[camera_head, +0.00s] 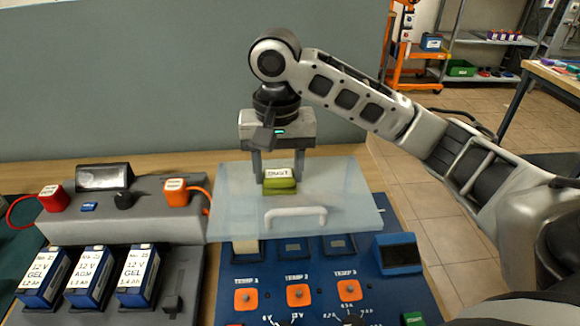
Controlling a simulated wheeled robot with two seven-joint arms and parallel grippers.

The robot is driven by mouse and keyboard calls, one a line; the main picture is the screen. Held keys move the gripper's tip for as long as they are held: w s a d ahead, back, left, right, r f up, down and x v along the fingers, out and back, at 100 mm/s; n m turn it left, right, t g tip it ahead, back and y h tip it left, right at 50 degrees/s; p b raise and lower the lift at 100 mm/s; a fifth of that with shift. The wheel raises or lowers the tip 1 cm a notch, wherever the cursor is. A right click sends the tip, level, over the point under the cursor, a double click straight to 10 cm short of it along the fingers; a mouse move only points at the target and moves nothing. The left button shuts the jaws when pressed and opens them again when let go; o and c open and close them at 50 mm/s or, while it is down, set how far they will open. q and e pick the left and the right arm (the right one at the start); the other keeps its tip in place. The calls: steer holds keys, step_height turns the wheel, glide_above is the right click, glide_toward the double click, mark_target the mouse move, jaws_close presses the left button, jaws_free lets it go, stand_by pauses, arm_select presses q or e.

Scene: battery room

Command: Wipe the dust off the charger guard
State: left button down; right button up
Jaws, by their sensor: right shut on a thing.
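The charger guard (340,203) is a pale see-through panel with a white handle (296,215), lying over the upper part of a blue panel. My right gripper (278,176) points down over the guard's left half, shut on a green block with a white label reading "DUST" (279,186). The block is at the guard's surface; I cannot tell whether it touches. No separate dust marks can be made out on the guard. My left gripper is not in view.
A grey charger (145,214) with red and orange plugs stands left of the guard. Several labelled batteries (90,278) sit in front of it. The blue panel (270,314) carries orange buttons and a small dark display (400,254). A grey wall panel (150,80) rises behind the bench.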

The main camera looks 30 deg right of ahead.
steer(key=shift+w+a+f, duration=0.1)
steer(key=shift+w+a, duration=0.3)
steer(key=shift+a, duration=0.35)
steer(key=shift+w+a+f, duration=0.1)
steer(key=shift+w+a, duration=0.3)
steer(key=shift+a, duration=0.35)
steer(key=shift+w+a, duration=0.55)
steer(key=shift+a, duration=0.45)
steer(key=shift+w+a, duration=0.55)
steer(key=shift+a, duration=0.45)
steer(key=shift+w+a, duration=0.55)
steer(key=shift+a, duration=0.45)
steer(key=shift+s+a+r, duration=0.1)
steer(key=shift+s+a, duration=0.25)
steer(key=shift+s, duration=0.45)
steer(key=shift+s+d+f, duration=0.1)
steer(key=shift+s+d, duration=0.35)
steer(key=shift+d, duration=0.3)
steer(key=shift+s+d+f, duration=0.1)
steer(key=shift+s+d, duration=0.35)
steer(key=shift+d, duration=0.3)
steer(key=shift+s+d+r, duration=0.1)
steer(key=shift+s+d, duration=0.45)
steer(key=shift+d, duration=0.5)
steer(key=shift+s+d+r, duration=0.1)
steer(key=shift+s+d, duration=0.45)
steer(key=shift+d, duration=0.45)
steer(key=shift+s+d+r, duration=0.1)
steer(key=shift+s+d, duration=0.45)
steer(key=shift+d, duration=0.5)
